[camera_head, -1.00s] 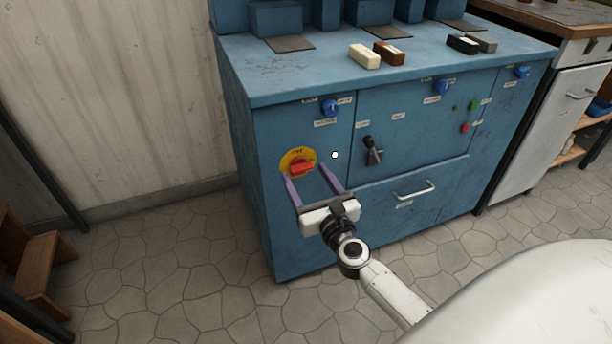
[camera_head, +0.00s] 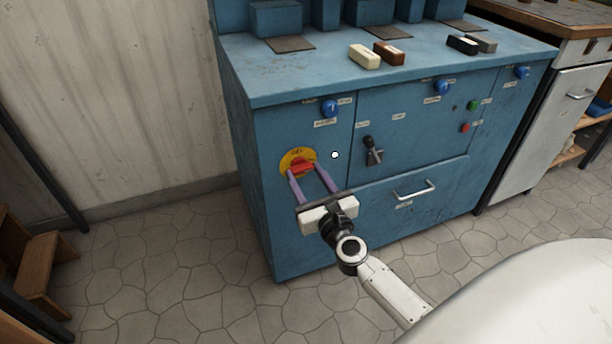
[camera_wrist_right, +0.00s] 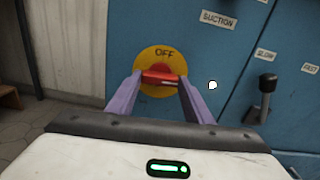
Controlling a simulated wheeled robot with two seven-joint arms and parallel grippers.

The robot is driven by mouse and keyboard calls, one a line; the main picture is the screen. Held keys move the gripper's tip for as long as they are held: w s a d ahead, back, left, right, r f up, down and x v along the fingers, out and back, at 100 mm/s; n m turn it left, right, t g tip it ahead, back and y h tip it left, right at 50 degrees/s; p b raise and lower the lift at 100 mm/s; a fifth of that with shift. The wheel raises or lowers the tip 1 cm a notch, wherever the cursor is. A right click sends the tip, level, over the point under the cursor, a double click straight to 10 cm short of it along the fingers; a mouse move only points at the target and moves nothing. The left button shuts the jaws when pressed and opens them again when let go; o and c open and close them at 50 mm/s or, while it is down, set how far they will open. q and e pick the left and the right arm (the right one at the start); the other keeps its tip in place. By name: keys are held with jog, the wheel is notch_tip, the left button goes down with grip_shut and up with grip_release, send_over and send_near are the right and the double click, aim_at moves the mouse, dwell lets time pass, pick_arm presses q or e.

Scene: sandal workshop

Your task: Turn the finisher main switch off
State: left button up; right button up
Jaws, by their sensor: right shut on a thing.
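The finisher (camera_head: 290,225) is a blue cabinet. Its main switch is a red handle on a round yellow plate (camera_head: 289,158) at the front's left. The right wrist view shows the yellow plate (camera_wrist_right: 150,59) marked OFF at the top. There the red handle (camera_wrist_right: 160,78) lies roughly level across the plate. My right gripper (camera_head: 305,172) has its purple fingers on either side of the handle. In the right wrist view the gripper (camera_wrist_right: 160,80) is shut on the handle's two ends. My left gripper is not in view.
Blue knobs (camera_head: 330,108), a black lever (camera_head: 372,152), a green button (camera_head: 474,104) and a drawer handle (camera_head: 414,191) sit on the front. White and brown blocks lie on top. A wooden step (camera_head: 40,262) stands at the left; the floor between is clear.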

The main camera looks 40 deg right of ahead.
jog(key=n+p, duration=0.1)
jog(key=n, duration=0.2)
jog(key=shift+n, duration=0.4)
jog(key=n+p, duration=0.1)
jog(key=n, duration=0.1)
jog(key=shift+n, duration=0.4)
jog(key=n+p, duration=0.1)
jog(key=n, duration=0.1)
jog(key=shift+n, duration=0.3)
jog(key=n+p, duration=0.1)
jog(key=n, duration=0.1)
jog(key=shift+n, duration=0.4)
jog(key=shift+n+p, duration=0.45)
jog(key=shift+n, duration=0.75)
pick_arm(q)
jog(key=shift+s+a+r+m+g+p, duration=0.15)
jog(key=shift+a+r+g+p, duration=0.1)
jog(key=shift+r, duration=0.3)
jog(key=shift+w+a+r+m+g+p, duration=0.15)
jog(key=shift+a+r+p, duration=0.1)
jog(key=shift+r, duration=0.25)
pick_arm(e)
jog(key=shift+n, duration=1.4)
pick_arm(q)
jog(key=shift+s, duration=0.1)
pick_arm(e)
jog(key=o, duration=1)
jog(key=shift+o, duration=0.2)
jog(key=shift+s, duration=0.15)
